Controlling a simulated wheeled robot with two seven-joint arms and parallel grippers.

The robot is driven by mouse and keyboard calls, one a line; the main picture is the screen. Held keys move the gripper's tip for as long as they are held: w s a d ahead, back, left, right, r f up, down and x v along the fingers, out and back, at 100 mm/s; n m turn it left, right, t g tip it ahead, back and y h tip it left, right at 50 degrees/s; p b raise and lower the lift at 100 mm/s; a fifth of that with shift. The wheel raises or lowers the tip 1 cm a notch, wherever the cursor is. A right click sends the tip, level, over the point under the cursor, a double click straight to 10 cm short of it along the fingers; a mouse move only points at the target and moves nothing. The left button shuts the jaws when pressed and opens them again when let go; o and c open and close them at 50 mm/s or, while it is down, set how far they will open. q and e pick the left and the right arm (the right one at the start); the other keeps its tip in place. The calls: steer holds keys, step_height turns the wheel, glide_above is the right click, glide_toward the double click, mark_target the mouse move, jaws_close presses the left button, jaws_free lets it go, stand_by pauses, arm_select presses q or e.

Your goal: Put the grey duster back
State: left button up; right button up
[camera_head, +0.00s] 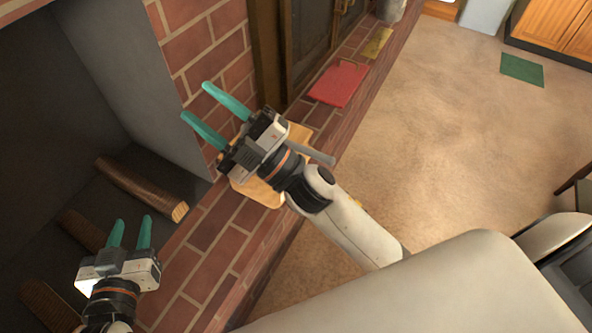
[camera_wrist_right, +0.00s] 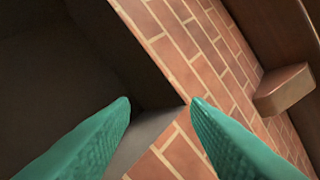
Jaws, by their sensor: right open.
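A grey rod-like piece (camera_head: 312,153) sticks out to the right from behind my right gripper; it may be the handle of the grey duster, and the rest is hidden. It lies over a tan board (camera_head: 258,190) on the brick hearth, partly covered by my right arm. My right gripper (camera_head: 197,102) is open and empty above the hearth, its fingers pointing up-left toward the brick wall. In the right wrist view its fingers (camera_wrist_right: 161,103) are apart with only brick and dark space between them. My left gripper (camera_head: 132,220) is open and empty near the fireplace opening.
Logs (camera_head: 142,187) lie in the dark fireplace at left. A red mat (camera_head: 339,84), a yellow item (camera_head: 377,43) and a grey container (camera_head: 391,9) are farther along the brick ledge. A green mat (camera_head: 522,69) lies on the otherwise open beige floor.

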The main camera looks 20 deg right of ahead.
steer(key=s+d+f+m+g+h, duration=0.3)
steer(key=d+f+m+h, duration=0.8)
steer(key=f+m, duration=0.5)
steer(key=s+m+h, duration=0.1)
steer(key=h, duration=0.1)
steer(key=shift+d+f+h, duration=0.2)
steer(key=shift+f+h, duration=0.15)
steer(key=shift+h, duration=0.05)
steer(key=shift+s, duration=0.15)
